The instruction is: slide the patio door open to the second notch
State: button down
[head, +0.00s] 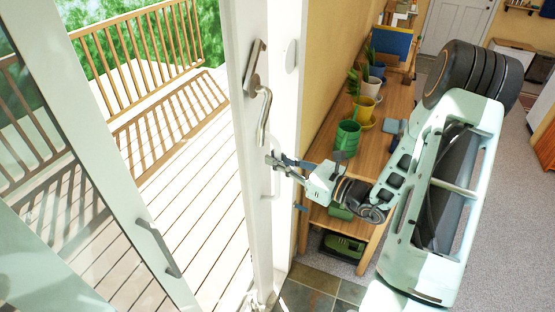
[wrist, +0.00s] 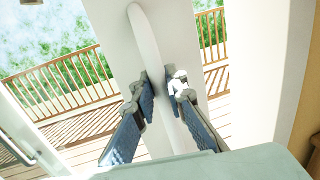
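The patio door's white upright stile (head: 246,140) stands near the middle of the head view, and it fills the centre of the wrist view (wrist: 115,60). A pale vertical bar handle (wrist: 143,35) is fixed to it. My gripper (head: 276,162) reaches the handle from the right. In the wrist view its fingers (wrist: 162,92) lie close on both sides of the bar and appear shut on it. A curved metal lever handle (head: 264,112) sits higher up. Deck shows on both sides of the stile in the wrist view. No notch marks can be made out.
A glass panel with a grey handle (head: 158,248) is at the left. Outside is a sunlit deck (head: 180,150) with a wooden railing (head: 150,45). A wooden bench (head: 385,105) with potted plants and a green pot (head: 347,137) stands close behind my gripper. Slate tiles (head: 310,297) lie below.

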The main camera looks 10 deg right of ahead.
dwell(0.3)
jog(key=shift+s+a, duration=0.25)
jog(key=shift+s, duration=0.1)
jog(key=c, duration=1.9)
grip_release()
jog(key=shift+c, duration=0.2)
jog(key=shift+d, duration=0.1)
jog(key=v, duration=1.2)
